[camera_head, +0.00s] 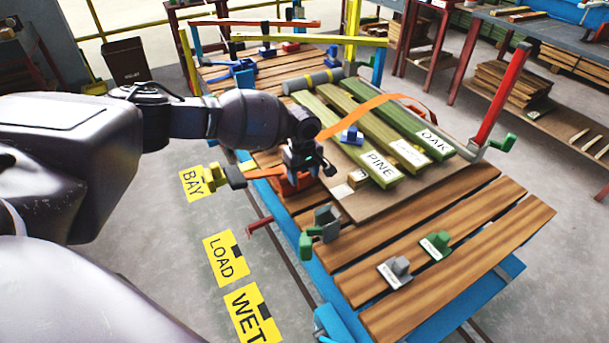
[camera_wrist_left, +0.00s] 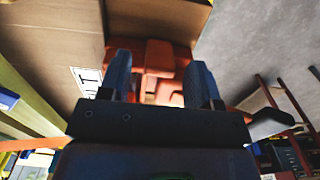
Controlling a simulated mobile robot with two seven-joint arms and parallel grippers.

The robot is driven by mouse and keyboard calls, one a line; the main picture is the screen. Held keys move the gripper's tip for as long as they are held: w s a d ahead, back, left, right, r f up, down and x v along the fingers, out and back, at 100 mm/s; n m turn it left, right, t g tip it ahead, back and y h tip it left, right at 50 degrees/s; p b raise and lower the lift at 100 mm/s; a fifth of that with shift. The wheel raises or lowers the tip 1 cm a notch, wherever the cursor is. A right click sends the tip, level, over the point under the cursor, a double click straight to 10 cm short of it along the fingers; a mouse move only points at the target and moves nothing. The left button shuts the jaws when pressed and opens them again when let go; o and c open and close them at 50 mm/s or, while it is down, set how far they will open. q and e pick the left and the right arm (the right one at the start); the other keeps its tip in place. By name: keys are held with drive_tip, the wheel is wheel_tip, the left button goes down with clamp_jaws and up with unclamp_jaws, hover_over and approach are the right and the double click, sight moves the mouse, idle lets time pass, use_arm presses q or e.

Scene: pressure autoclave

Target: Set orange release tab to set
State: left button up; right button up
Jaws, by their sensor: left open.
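The orange release tab belongs to an orange ratchet-like fitting (camera_head: 291,184) at the near left edge of the slatted wooden deck. My left gripper (camera_head: 307,163) is right over this fitting and hides part of it. In the left wrist view the open dark fingers of my left gripper (camera_wrist_left: 160,82) stand on either side of an orange tab (camera_wrist_left: 160,55). More orange parts of the fitting show below it, between the fingers. I cannot tell whether the fingers touch the tab. My right gripper is not in view.
An orange strap (camera_head: 365,112) crosses green boards labelled PINE and OAK (camera_head: 424,142). A grey and green clamp (camera_head: 322,224) stands close by on the deck edge. Yellow floor signs BAY, LOAD (camera_head: 226,259) and WET lie left. The deck's near right has small grey and green blocks.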

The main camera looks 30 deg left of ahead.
use_arm(q)
drive_tip(key=shift+f, duration=0.2)
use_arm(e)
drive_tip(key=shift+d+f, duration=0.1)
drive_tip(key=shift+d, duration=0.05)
use_arm(q)
drive_tip(key=c, duration=0.9)
drive_tip(key=shift+w+d+r+p, duration=0.1)
drive_tip(key=shift+w+r+p, duration=0.2)
drive_tip(key=shift+r+p, duration=0.25)
drive_tip(key=shift+w+r+p, duration=0.2)
drive_tip(key=shift+r+p, duration=0.05)
drive_tip(key=shift+p, duration=0.25)
drive_tip(key=shift+f+h+p, duration=0.15)
drive_tip(key=shift+h+p, duration=0.25)
drive_tip(key=shift+p, duration=0.1)
drive_tip(key=shift+s+a+f, duration=0.1)
drive_tip(key=shift+a+f, duration=0.1)
drive_tip(key=shift+a+f+g+h, duration=0.1)
drive_tip(key=shift+f+g+h, duration=0.15)
drive_tip(key=shift+g+h, duration=0.05)
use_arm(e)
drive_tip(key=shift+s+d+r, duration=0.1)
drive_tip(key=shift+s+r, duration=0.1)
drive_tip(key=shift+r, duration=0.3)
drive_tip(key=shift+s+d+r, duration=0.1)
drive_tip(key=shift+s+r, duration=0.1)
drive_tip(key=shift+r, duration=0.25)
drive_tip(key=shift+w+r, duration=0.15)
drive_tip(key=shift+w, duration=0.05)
